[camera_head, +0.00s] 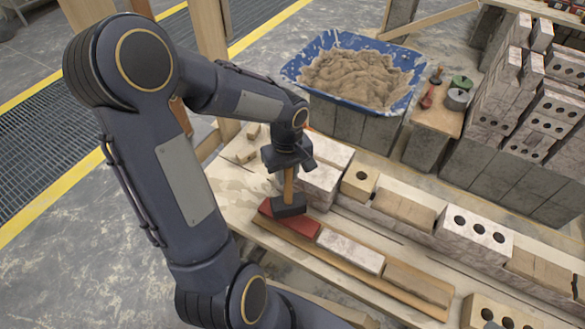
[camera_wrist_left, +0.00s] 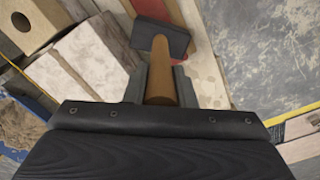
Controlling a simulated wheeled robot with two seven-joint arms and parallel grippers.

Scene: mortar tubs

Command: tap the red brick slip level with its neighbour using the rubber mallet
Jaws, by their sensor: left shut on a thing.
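My left gripper (camera_head: 288,158) is shut on the wooden handle of the rubber mallet (camera_head: 289,207). The mallet hangs upright with its black head down, at the red brick slip (camera_head: 290,221). I cannot tell whether the head touches the slip. A whitish slip (camera_head: 351,251) lies to the right in the same row, with a tan slip (camera_head: 417,285) beyond it. In the left wrist view the gripper (camera_wrist_left: 160,85) holds the handle, and the mallet head (camera_wrist_left: 160,38) covers part of the red slip (camera_wrist_left: 118,35). My right gripper is not in view.
A row of bricks, among them a white block with three holes (camera_head: 474,236), runs behind the slips. A blue tub (camera_head: 300,68) of mortar stands at the back. Stacked bricks (camera_head: 530,110) fill the right.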

